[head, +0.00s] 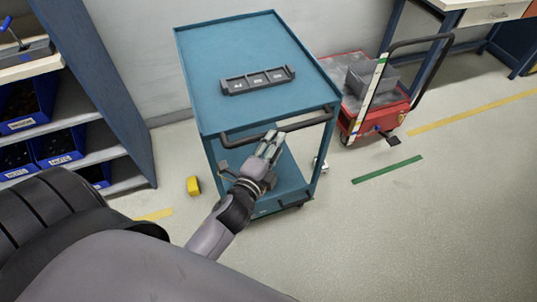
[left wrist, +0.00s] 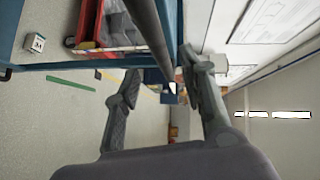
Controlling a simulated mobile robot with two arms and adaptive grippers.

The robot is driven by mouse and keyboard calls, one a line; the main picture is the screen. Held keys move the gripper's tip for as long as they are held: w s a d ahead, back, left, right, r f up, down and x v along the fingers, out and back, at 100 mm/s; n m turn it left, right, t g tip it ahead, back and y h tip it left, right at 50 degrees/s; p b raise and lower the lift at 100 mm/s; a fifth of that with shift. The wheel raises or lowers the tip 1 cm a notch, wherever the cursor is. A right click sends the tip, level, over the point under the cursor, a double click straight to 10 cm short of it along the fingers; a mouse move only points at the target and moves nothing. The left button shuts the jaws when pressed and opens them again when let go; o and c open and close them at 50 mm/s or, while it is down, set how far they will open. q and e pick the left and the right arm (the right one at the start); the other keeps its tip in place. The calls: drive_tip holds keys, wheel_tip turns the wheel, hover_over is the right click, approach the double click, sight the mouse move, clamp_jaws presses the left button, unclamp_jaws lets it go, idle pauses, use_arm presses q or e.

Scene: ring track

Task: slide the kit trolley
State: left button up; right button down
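The kit trolley (head: 222,60) is a teal two-level cart in the middle of the head view, with a dark push handle (head: 307,121) along its near edge. A dark tray (head: 257,81) with several labelled compartments lies on its top. My left gripper (head: 271,142) is at the handle, its fingers overlapping the bar in the head view. In the left wrist view my left gripper (left wrist: 162,68) has its fingers spread, with the dark handle bar (left wrist: 150,35) running between them. I see no clear contact. My right gripper is not in view.
A red cart (head: 375,120) with a grey bin stands just right of the trolley. A shelf with blue bins (head: 60,145) is at left. A small yellow block (head: 193,186) lies on the floor. A green strip (head: 387,169) marks the floor at right, where there is free room.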

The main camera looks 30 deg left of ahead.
use_arm(q)
drive_tip(key=shift+s+d+r, duration=0.1)
drive_tip(key=shift+s+r, duration=0.05)
drive_tip(key=shift+s, duration=0.95)
drive_tip(key=shift+s+d+r, duration=0.1)
drive_tip(key=shift+s, duration=0.95)
